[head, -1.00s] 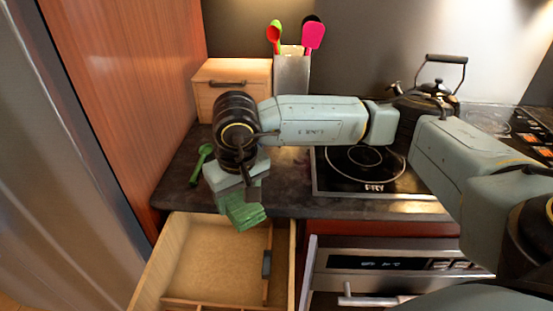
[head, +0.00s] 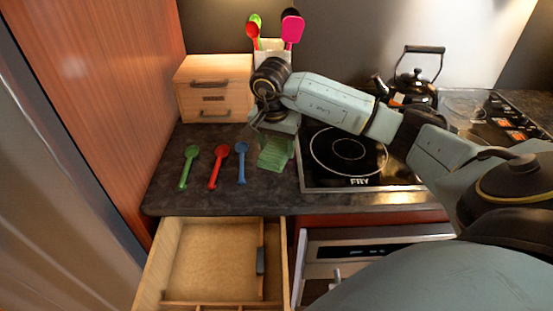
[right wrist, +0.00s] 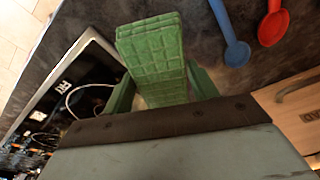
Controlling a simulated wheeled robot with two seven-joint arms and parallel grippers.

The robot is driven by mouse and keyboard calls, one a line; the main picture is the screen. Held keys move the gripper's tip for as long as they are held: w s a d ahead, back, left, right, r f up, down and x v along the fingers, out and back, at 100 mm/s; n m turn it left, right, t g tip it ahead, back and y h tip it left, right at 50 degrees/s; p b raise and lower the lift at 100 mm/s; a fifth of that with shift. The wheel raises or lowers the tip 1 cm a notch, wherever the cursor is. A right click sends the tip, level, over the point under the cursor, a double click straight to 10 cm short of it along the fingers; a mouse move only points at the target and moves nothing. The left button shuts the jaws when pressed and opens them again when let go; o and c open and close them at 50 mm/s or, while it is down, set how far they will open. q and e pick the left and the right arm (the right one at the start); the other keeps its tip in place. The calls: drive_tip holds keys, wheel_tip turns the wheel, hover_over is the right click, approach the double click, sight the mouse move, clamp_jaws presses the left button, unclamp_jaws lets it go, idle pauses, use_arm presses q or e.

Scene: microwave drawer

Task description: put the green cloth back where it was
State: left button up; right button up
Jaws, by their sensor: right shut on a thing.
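My right gripper (head: 277,136) is shut on the green cloth (head: 273,156), a folded, quilted green block. The cloth also shows in the right wrist view (right wrist: 154,50), standing out from between the fingers (right wrist: 160,90). In the head view the cloth is over the dark counter, between the blue spoon and the cooktop. I cannot tell whether it touches the counter. My left gripper is not in view.
Green (head: 188,167), red (head: 218,166) and blue (head: 241,163) spoons lie on the counter (head: 200,202). A wooden box (head: 213,90) and a utensil holder (head: 270,48) stand behind. The open drawer (head: 212,262) is below. The cooktop (head: 345,165) and kettle (head: 412,90) are right.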

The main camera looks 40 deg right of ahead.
sight(274, 152)
drive_tip(key=shift+f, duration=2.45)
drive_tip(key=shift+f, duration=0.1)
drive_tip(key=o, duration=0.9)
drive_tip(key=r, duration=0.4)
drive_tip(key=a+r, duration=0.1)
drive_tip(key=r, duration=0.7)
drive_tip(key=shift+s+a+r, duration=0.1)
drive_tip(key=shift+s+a, duration=0.2)
drive_tip(key=shift+s, duration=0.1)
